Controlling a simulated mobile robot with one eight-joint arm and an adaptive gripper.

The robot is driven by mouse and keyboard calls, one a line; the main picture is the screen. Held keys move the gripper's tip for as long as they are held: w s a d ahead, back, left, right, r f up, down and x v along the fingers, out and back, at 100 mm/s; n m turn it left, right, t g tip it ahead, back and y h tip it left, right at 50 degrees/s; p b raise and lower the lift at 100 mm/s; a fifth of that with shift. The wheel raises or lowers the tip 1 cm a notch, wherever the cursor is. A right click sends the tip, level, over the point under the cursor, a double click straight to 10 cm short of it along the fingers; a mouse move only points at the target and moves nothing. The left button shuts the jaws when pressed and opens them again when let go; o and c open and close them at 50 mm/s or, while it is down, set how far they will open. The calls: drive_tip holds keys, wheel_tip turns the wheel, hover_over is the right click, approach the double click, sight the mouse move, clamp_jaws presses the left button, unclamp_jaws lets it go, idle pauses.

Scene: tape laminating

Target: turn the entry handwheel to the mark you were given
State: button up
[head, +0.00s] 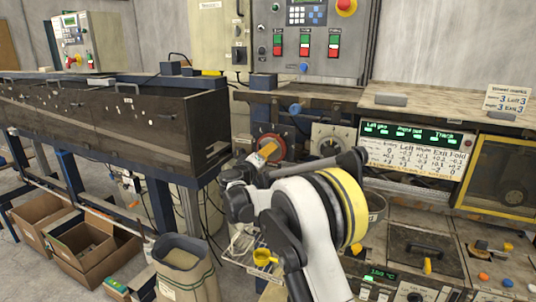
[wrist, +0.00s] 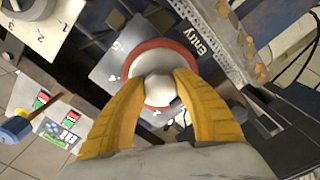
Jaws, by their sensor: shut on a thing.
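The entry handwheel (wrist: 163,52) has a red rim, a pale face and a white central knob (wrist: 158,88). It sits on a grey plate marked "Entry" in the wrist view. In the head view, its red rim (head: 266,138) shows on the machine front, partly hidden by my gripper. My gripper (wrist: 160,80) has its yellow fingers on both sides of the knob, shut on it. In the head view my gripper (head: 264,151) is at the wheel's face. The scale marks around the wheel are mostly hidden or too small to read.
A second wheel (head: 333,139) with a pale dial stands right of the entry wheel. A marks card (head: 508,101) stands on the right bench. A green display (head: 413,134) sits above a value table (head: 416,163). A dark long trough (head: 110,115) lies left.

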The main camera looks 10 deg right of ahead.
drive_tip(key=n, duration=0.4)
drive_tip(key=shift+n, duration=0.3)
idle(0.3)
drive_tip(key=o, duration=1.2)
drive_tip(key=shift+d, duration=0.1)
drive_tip(key=v, duration=1.2)
